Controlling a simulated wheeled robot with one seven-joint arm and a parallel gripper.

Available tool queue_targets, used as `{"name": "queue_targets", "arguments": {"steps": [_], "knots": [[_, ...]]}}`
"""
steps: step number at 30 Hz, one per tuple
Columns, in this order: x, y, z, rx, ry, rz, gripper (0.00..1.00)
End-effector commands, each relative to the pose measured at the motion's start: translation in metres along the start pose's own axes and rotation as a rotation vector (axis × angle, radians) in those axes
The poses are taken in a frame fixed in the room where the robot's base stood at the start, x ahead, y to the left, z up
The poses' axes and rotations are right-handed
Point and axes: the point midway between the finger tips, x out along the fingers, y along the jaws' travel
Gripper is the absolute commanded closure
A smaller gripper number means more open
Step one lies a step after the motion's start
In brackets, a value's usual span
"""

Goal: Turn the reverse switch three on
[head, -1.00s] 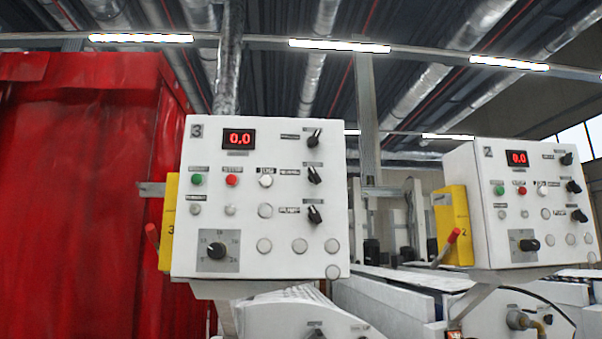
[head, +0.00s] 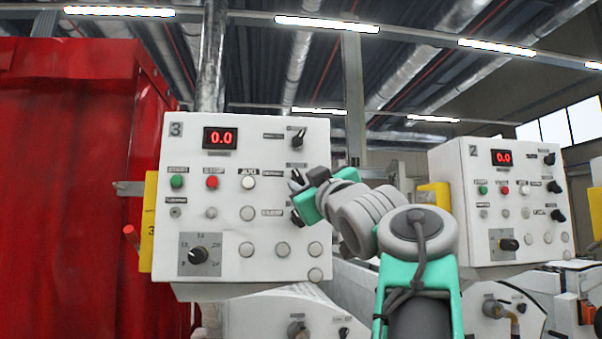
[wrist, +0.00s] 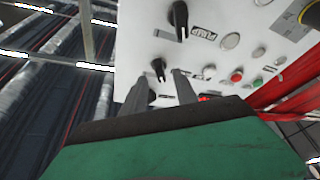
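The control panel marked 3 (head: 230,270) faces me, with three black rotary switches down its right side. The middle one, beside what appears to be the reverse label (head: 271,173), is the reverse switch; my gripper (head: 296,183) partly hides it in the head view. In the wrist view, which sees the panel upside down, the reverse switch (wrist: 158,68) shows between the fingertips of my gripper (wrist: 161,76). The fingers are apart and appear empty. Contact with the switch cannot be told. The lower switch (wrist: 178,20) sits near the pump label.
The top switch (head: 298,139) is just above my gripper. Green (head: 176,182) and red (head: 212,182) buttons and a dial (head: 199,254) are on the panel's left. A red curtain (head: 65,190) stands at left. Panel 2 (head: 490,250) stands at right, behind my arm.

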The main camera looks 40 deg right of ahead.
Motion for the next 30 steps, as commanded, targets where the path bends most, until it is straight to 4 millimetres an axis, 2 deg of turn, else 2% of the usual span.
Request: {"name": "queue_targets", "arguments": {"steps": [1, 3, 6, 14, 27, 30], "knots": [[0.012, 0.000, -0.004, 0.004, 0.000, -0.005, 0.65], [0.022, 0.001, -0.004, 0.002, 0.001, -0.003, 0.65], [0.031, 0.000, -0.002, 0.001, 0.000, -0.001, 0.65], [0.033, 0.000, 0.000, 0.000, -0.001, 0.000, 0.65], [0.033, 0.000, 0.000, 0.001, -0.002, 0.001, 1.00], [0.033, 0.000, 0.000, 0.001, -0.002, 0.001, 1.00]]}}
